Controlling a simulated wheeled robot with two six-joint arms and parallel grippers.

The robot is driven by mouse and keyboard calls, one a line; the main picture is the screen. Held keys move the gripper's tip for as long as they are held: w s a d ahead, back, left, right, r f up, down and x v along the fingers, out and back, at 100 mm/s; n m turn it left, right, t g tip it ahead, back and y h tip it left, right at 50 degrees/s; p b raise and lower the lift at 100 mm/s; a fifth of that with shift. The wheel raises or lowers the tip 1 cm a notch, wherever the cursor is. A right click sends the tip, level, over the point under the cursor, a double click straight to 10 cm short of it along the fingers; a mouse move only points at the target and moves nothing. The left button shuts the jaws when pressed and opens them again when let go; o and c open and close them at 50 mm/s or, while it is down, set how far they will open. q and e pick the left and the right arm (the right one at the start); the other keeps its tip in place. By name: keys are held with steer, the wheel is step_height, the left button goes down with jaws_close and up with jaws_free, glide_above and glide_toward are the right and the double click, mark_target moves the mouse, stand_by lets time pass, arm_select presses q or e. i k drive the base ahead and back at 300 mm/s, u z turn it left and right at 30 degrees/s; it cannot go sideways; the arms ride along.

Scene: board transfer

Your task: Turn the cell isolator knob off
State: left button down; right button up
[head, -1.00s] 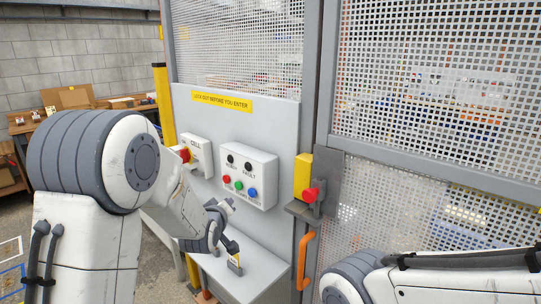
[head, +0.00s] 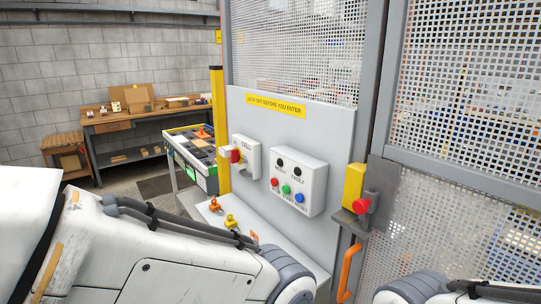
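The cell isolator is a white box (head: 252,157) marked CELL on the grey panel, left of the button box. Its red knob (head: 235,156) sits on the box's left side with a little yellow around it. The knob's exact angle is too small to read. My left arm crosses the bottom left of the head view, in front of the shelf, and its gripper is out of view. A part of my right arm shows at the bottom right, and its gripper is out of view too.
A button box (head: 298,182) with red, green and blue buttons is right of the isolator. Small yellow items (head: 231,221) lie on the shelf (head: 275,233) below. A yellow gate switch with a red knob (head: 361,206) and an orange handle (head: 348,272) are further right. A cart (head: 190,158) stands left.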

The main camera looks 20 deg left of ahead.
mark_target(235, 157)
steer(key=u, duration=0.55)
steer(key=i, duration=0.65)
steer(key=u, duration=0.95)
steer(key=i, duration=0.7)
steer(key=u, duration=0.1)
